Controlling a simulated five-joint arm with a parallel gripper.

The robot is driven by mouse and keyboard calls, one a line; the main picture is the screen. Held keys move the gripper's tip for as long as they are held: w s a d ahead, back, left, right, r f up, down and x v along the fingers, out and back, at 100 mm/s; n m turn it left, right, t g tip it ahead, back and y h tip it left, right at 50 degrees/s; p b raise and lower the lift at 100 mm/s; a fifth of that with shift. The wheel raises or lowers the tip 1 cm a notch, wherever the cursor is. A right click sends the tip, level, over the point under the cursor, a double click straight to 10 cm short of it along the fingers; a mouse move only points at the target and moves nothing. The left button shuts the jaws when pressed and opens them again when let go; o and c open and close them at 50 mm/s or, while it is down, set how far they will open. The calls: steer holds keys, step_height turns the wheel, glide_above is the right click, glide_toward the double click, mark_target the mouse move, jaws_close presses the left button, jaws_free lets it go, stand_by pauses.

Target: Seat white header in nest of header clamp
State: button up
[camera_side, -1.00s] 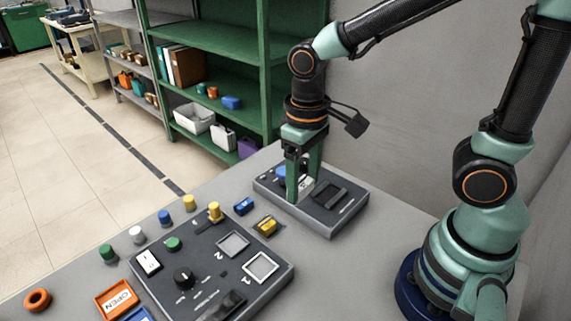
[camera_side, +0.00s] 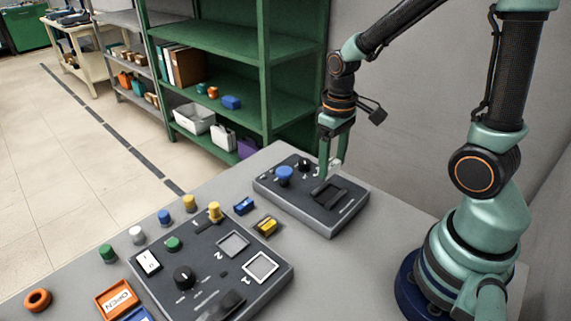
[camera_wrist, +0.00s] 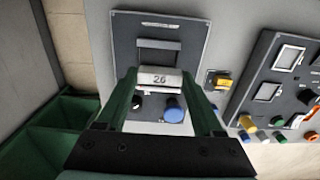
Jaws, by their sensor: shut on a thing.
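My gripper (camera_side: 331,172) is shut on the white header (camera_wrist: 160,78), which is marked 26 and spans between the two green fingers in the wrist view. In the side view only a pale bit of the header (camera_side: 337,162) shows by the fingers. The header clamp (camera_side: 330,191) is a dark raised frame on the far grey panel box. In the wrist view the clamp (camera_wrist: 158,45) lies just beyond the header, which covers its near part. The header appears held above the panel; the exact gap cannot be told.
A blue button (camera_side: 285,175) and a black knob (camera_side: 304,165) stand on the same panel box. A larger control box (camera_side: 210,265) stands in front. The wall is close behind.

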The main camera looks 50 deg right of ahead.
steer(key=shift+d+f, duration=0.25)
steer(key=shift+f, duration=2.75)
steer(key=shift+f, duration=0.5)
steer(key=o, duration=1.3)
steer(key=shift+o, duration=0.2)
steer(key=shift+r, duration=0.1)
steer(key=shift+r, duration=3.45)
